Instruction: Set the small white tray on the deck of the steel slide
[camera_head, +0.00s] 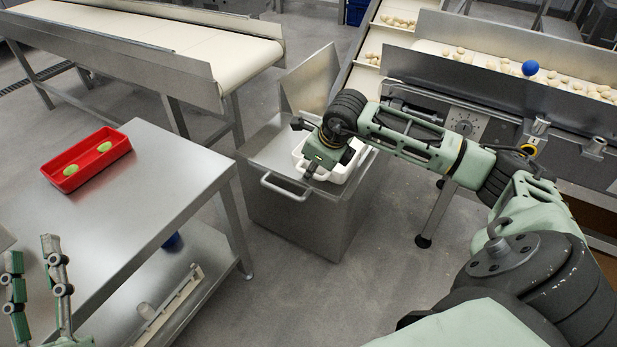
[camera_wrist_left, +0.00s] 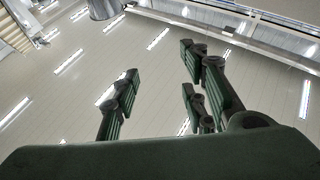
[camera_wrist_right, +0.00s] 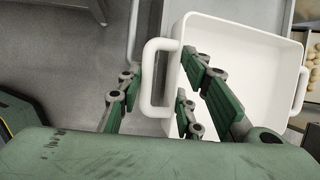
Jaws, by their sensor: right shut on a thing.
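The small white tray (camera_head: 347,172) is over the flat top of a steel box-shaped unit, apparently the steel slide (camera_head: 305,222), with a front bar handle and a raised sloping plate. My right gripper (camera_head: 325,158) is at the tray's near left side and partly covers it. In the right wrist view the tray (camera_wrist_right: 240,50) looks empty, and my right gripper (camera_wrist_right: 160,95) is shut on its white loop handle. I cannot tell whether the tray's bottom touches the deck. My left gripper (camera_head: 38,270) is open and empty, fingers up, at the lower left; it also shows in the left wrist view (camera_wrist_left: 160,90).
A steel table (camera_head: 160,170) at left holds a red tray (camera_head: 68,172) with two green pieces. Open floor (camera_head: 390,270) lies in front of the steel unit.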

